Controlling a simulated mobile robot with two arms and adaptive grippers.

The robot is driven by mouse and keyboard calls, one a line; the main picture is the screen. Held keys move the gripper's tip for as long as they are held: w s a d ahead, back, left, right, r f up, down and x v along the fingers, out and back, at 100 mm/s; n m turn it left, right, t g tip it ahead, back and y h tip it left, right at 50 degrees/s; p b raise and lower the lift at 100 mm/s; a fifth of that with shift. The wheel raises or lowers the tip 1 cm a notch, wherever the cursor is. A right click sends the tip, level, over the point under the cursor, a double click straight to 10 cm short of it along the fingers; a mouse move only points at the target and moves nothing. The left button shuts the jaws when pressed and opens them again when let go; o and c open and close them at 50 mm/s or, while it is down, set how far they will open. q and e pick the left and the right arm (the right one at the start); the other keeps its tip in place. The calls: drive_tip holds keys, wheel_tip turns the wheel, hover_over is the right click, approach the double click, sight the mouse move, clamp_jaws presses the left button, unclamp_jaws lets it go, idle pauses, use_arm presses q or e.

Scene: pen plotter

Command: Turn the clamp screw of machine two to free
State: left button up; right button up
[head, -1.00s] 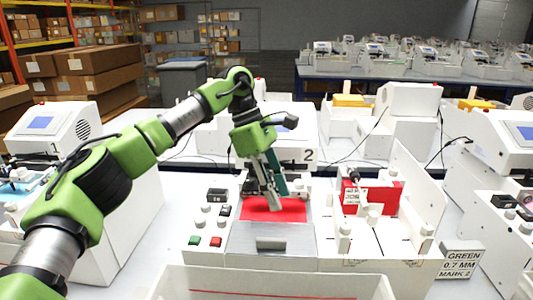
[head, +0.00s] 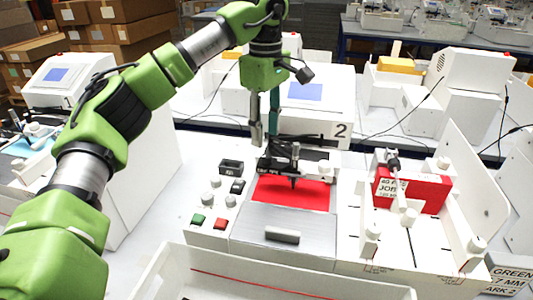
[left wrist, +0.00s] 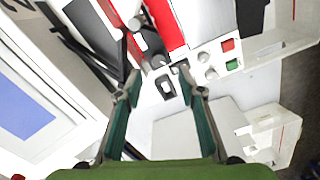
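Machine two (head: 340,130) is the white plotter marked "2". A red sheet (head: 290,193) lies on its bed. A dark pen carriage (head: 294,160) with an upright pen or screw stands at the back edge of the sheet; I cannot clearly tell the clamp screw apart. My left gripper (head: 265,132) points down just left of and behind the carriage, its fingers apart. In the left wrist view its teal fingers (left wrist: 160,80) are spread with nothing between the tips. The red sheet (left wrist: 166,22) and panel knobs show beyond them. My right gripper is not in view.
Green (head: 197,219) and red (head: 220,223) buttons and several knobs sit left of the bed. A white tray (head: 285,275) stands in front. To the right, a rack holds a red labelled block (head: 425,192). Black cables run behind.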

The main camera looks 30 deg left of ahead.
sight(266, 155)
use_arm(q)
drive_tip(key=shift+w+f+p, duration=0.1)
drive_tip(key=shift+f+p, duration=0.25)
drive_tip(key=shift+f, duration=2.75)
drive_tip(key=shift+c, duration=0.4)
clamp_jaws()
